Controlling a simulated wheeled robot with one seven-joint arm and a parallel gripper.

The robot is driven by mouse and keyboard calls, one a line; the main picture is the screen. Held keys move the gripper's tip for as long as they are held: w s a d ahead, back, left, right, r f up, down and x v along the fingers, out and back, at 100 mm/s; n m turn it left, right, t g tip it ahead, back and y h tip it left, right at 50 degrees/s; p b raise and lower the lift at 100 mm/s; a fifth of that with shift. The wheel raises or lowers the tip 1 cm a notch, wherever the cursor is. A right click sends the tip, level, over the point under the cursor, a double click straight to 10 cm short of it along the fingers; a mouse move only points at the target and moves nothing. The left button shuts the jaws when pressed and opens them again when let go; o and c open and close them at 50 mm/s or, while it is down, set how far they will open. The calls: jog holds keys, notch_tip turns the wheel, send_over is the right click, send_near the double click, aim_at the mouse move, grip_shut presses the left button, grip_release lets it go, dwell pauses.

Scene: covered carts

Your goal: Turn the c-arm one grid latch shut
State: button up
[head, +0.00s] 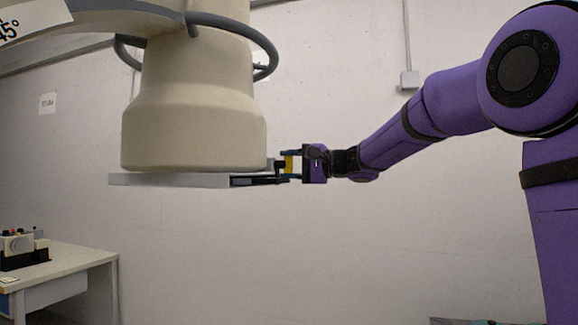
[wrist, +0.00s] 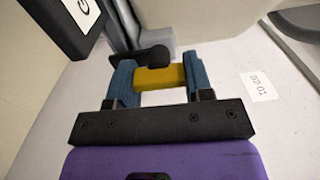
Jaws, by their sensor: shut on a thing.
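The c-arm's large beige cylindrical head (head: 195,120) hangs at upper centre in the head view. A flat grey grid plate (head: 165,180) lies under its lower face, with a dark strip along its right part. The yellow latch handle (head: 289,162) is at the plate's right end; it also shows in the wrist view (wrist: 160,78), with a black rounded piece (wrist: 148,57) beside it. My gripper (head: 291,163) reaches in from the right. In the wrist view its two blue fingers (wrist: 159,76) are shut on the yellow handle, one on each side.
A grey ring rail (head: 270,50) curves around the cylinder above the plate. A table (head: 75,262) with a small control box (head: 22,245) stands at lower left. The space below the plate is clear. A pale wall fills the background.

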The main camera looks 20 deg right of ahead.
jog(key=o, duration=0.9)
jog(key=shift+d, duration=0.1)
jog(key=v, duration=1)
jog(key=shift+s+d, duration=0.25)
jog(key=s+a+f+n+g+h, duration=0.25)
jog(key=s+a+f, duration=0.25)
jog(key=s, duration=0.3)
jog(key=s+d+f+n+g+h, duration=0.1)
jog(key=s+f+h, duration=0.3)
jog(key=s+f, duration=0.2)
jog(key=s+d+f+n+g+h, duration=0.1)
jog(key=s+f+h, duration=0.3)
jog(key=s, duration=0.6)
jog(key=s+d+f+n+g+h, duration=0.1)
jog(key=s+f+n+h, duration=0.2)
jog(key=s+f, duration=0.5)
jog(key=shift+d+f+h, duration=0.25)
jog(key=shift+h, duration=0.3)
